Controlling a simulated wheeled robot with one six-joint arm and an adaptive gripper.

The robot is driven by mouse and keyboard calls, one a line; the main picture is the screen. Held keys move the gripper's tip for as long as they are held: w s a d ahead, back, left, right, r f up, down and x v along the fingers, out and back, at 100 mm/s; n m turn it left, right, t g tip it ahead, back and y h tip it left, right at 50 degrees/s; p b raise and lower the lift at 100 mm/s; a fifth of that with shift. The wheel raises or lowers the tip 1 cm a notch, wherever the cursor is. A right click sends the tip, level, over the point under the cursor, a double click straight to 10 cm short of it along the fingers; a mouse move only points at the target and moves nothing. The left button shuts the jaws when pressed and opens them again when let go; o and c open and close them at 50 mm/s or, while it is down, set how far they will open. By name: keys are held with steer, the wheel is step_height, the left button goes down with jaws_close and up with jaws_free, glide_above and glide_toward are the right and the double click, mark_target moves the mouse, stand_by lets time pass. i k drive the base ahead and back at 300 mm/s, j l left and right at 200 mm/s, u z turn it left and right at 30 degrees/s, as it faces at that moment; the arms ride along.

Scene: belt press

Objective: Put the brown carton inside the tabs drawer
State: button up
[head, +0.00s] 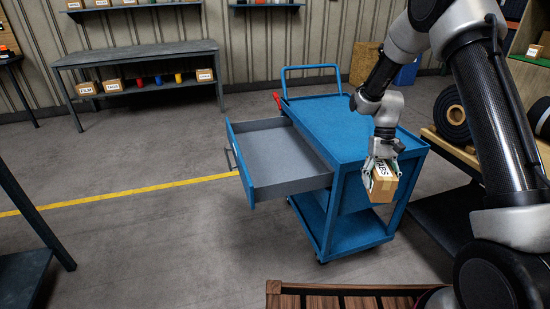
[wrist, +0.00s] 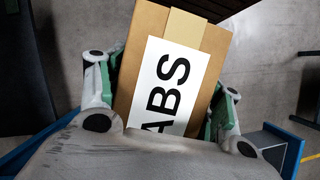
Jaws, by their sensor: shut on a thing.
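The brown carton (head: 383,184) has a white label, partly covered; the letters "ABS" show in the wrist view (wrist: 205,45). My gripper (head: 381,172) is shut on the carton, one finger on each side of it. The open drawer (head: 270,158) sticks out from the left side of the blue cart (head: 335,125). Its grey inside looks empty. No name for the drawer can be read here.
A grey bench (head: 140,56) with small cartons and coloured spools stands at the back wall. A wooden slatted surface (head: 330,298) is at the bottom edge. Black rolls (head: 452,108) lie on a stand at right. The floor left of the drawer is clear.

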mark_target(270, 157)
steer(key=l+u, duration=0.3)
steer(key=l, duration=0.2)
steer(key=k+l+u, duration=0.1)
steer(key=l+u, duration=0.15)
steer(key=l, duration=0.25)
steer(key=k+l+u, duration=0.1)
steer(key=l+u, duration=0.2)
steer(key=l, duration=0.15)
steer(key=k+l+u, duration=0.25)
steer(key=l, duration=0.2)
steer(key=i+j+z, duration=0.15)
steer(key=i+j, duration=0.15)
steer(key=i, duration=0.25)
steer(key=i+j+z, duration=0.1)
steer(key=i+j, duration=0.25)
steer(key=i, duration=0.2)
steer(key=i+j+z, duration=0.15)
steer(key=i+j, duration=0.2)
steer(key=i, duration=0.55)
